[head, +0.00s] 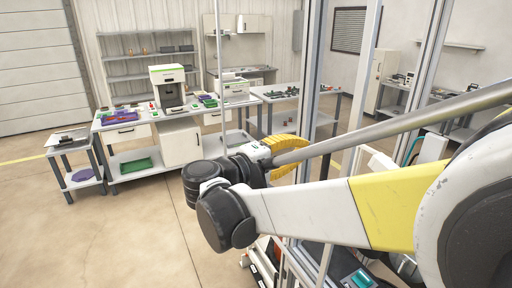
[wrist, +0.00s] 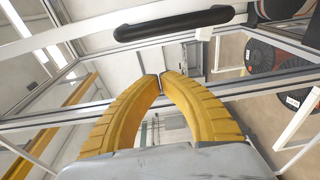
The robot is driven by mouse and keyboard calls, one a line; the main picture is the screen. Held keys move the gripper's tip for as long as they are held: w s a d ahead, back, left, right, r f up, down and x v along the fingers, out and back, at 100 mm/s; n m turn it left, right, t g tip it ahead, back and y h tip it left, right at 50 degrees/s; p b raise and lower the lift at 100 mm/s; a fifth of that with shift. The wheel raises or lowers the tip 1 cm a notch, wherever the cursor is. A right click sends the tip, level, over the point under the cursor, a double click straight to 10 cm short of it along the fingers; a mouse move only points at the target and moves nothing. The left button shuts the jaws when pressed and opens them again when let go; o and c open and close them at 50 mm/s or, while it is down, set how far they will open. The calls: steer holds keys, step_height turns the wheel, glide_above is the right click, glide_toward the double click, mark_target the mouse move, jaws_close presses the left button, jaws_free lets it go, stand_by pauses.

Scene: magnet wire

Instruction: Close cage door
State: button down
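The cage door shows in the wrist view as a metal frame with a long black handle (wrist: 173,22) near the top. My gripper (wrist: 162,78) has two curved yellow ribbed fingers whose tips meet or nearly meet, with nothing seen between them. The tips point toward the handle and are apart from it in the picture. I cannot tell from these views how far the door stands open.
Reels (wrist: 290,95) stand at the right of the wrist view. In the head view, a workbench (head: 130,122) with devices and a small side table (head: 68,147) stand at the back left. Floor at the left front is clear. Cage posts (head: 425,70) rise close to my arm.

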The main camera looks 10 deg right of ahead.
steer(key=s+d, duration=0.2)
steer(key=s, duration=0.1)
steer(key=shift+d, duration=0.2)
steer(key=shift+d, duration=0.1)
stand_by(0.3)
